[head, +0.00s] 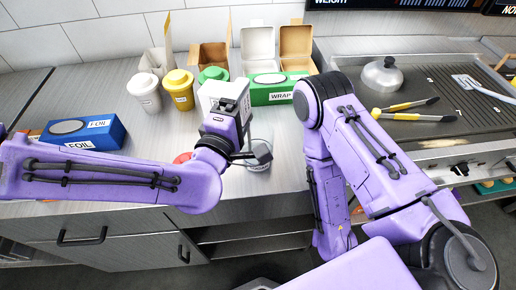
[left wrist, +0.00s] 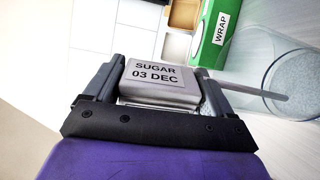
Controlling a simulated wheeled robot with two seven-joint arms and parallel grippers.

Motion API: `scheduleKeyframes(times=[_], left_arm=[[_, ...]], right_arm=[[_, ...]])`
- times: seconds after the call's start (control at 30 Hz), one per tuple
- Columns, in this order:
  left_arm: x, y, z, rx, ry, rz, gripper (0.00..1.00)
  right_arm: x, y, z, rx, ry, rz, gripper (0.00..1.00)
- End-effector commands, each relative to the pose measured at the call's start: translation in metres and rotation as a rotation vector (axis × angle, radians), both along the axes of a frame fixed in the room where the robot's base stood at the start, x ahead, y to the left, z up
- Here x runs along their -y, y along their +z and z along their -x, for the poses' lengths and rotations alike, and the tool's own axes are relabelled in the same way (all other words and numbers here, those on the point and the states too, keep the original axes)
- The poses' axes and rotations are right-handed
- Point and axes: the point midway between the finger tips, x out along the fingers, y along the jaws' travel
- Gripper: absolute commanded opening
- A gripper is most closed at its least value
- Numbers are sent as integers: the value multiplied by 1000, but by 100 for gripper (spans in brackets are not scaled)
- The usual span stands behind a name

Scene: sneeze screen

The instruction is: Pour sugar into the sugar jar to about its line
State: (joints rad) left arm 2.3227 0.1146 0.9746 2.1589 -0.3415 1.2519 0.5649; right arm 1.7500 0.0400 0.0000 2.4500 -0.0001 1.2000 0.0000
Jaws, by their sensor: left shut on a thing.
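My left gripper (head: 240,138) is shut on a pale sugar container (left wrist: 160,92) with a label reading SUGAR 03 DEC, held between both fingers in the left wrist view. In the head view a white box-shaped part (head: 222,92) shows just behind this gripper. The clear glass jar (head: 259,158) stands on the counter beside the gripper, partly hidden by it. In the left wrist view the jar (left wrist: 284,82) is at the right, with whitish content visible. A thin greyish streak (left wrist: 248,89) runs from the gripper side to the jar; I cannot tell what it is. My right gripper is out of sight.
A green WRAP box (head: 272,96), a blue FOIL box (head: 97,131), and white (head: 146,93), yellow (head: 180,95) and green lidded cups stand around the counter. A red item (head: 182,158) is partly behind my left arm. A griddle (head: 440,95) with tools lies at right.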

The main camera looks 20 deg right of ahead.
Motion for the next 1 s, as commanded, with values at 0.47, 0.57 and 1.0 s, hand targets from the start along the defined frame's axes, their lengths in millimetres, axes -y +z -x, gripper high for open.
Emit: scheduleKeyframes(times=[0.47, 0.57, 1.0], left_arm=[[0, 0, 0, 0, 0, 1, 44], [1, 1, 0, 18, 0, -18, 44], [0, 1, 0, 18, 0, -18, 44]], right_arm=[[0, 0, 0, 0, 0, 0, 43], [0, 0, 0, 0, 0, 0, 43], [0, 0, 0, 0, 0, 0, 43]])
